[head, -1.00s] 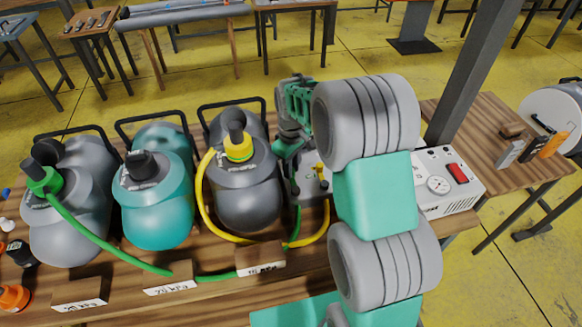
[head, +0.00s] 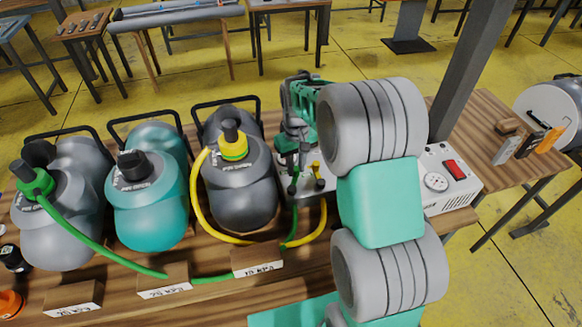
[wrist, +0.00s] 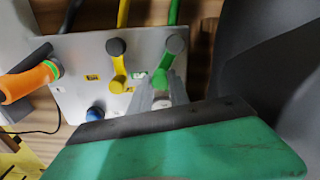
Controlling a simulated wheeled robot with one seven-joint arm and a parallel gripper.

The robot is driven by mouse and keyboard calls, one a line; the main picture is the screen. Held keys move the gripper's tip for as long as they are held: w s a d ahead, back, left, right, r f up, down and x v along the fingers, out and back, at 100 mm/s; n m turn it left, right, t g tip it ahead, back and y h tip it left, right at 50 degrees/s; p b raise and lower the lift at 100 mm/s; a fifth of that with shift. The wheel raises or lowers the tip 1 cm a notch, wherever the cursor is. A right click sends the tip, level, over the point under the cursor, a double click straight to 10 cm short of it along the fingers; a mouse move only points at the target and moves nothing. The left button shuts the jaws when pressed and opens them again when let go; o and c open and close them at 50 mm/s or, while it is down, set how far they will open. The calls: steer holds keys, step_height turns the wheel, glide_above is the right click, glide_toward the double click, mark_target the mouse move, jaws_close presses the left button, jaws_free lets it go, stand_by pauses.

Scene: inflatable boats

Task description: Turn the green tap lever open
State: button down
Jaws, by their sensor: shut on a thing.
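The green tap lever (wrist: 163,70) is on a light metal panel (wrist: 75,48) in the wrist view. In the head view my gripper (head: 293,170) is low over the panel beside the dark tank, and the green lever's shape is hard to make out there.
An orange handle (wrist: 28,82) and a blue knob (wrist: 95,113) are also on the panel. Green (head: 110,255) and yellow (head: 197,205) hoses run from capped tanks to it. A white gauge box (head: 447,182) stands right of my arm.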

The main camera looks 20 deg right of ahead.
steer(key=m, duration=0.1)
steer(key=s+d+m, duration=0.1)
steer(key=m, duration=0.1)
steer(key=shift+d+m+b, duration=0.2)
steer(key=shift+m+b, duration=0.1)
steer(key=shift+s+d+m, duration=0.2)
steer(key=shift+s+m, duration=0.1)
steer(key=shift+m, duration=0.45)
steer(key=shift+s+d+m, duration=0.2)
steer(key=shift+s+m, duration=0.05)
steer(key=shift+m, duration=0.5)
steer(key=c, duration=1.2)
jaws_free()
steer(key=shift+c, duration=0.2)
step_height(320, 180, up, 8)
steer(key=b, duration=0.1)
